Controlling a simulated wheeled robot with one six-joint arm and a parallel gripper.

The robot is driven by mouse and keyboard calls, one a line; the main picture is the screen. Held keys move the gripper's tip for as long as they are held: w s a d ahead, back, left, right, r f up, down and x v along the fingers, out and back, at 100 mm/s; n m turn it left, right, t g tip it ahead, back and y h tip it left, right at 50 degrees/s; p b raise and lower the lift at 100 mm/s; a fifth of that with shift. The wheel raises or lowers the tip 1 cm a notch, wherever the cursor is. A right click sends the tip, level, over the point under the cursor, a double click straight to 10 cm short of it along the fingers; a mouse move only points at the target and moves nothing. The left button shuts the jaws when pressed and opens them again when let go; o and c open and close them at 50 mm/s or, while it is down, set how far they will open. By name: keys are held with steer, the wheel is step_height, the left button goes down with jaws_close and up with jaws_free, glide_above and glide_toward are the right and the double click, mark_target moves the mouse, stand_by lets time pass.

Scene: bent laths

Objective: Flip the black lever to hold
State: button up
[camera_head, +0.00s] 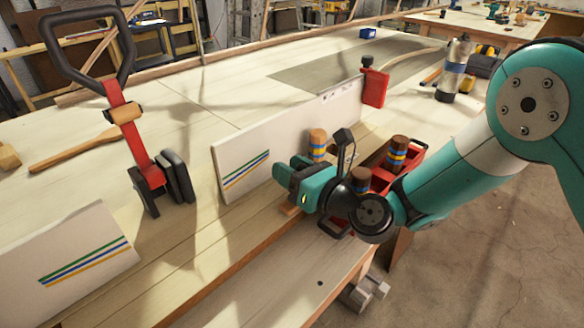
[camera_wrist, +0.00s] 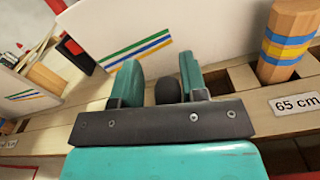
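My gripper (camera_head: 288,179) is low at the front edge of the workbench, beside a white striped panel. In the wrist view its two teal fingers (camera_wrist: 161,76) stand apart. A dark round knob (camera_wrist: 168,91) shows between them, close to the right finger with a gap on the left. It looks like the end of the black lever; its shaft and base are hidden by the gripper. I cannot make out the lever or its hold mark in the head view, where my gripper and arm cover that spot.
The white panel (camera_head: 240,172) stands just beyond my gripper. Wooden pegs with blue and yellow bands (camera_head: 317,143) stand close by, one beside a "65 cm" label (camera_wrist: 297,103). A red clamp with a black loop handle (camera_head: 126,115) rises at left. A red tray (camera_head: 411,166) lies right.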

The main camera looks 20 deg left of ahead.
steer(key=shift+o, duration=0.3)
steer(key=b+v, duration=1.4)
steer(key=v, duration=0.3)
steer(key=shift+d+b, duration=0.25)
steer(key=shift+b, duration=0.05)
steer(key=shift+s, duration=0.15)
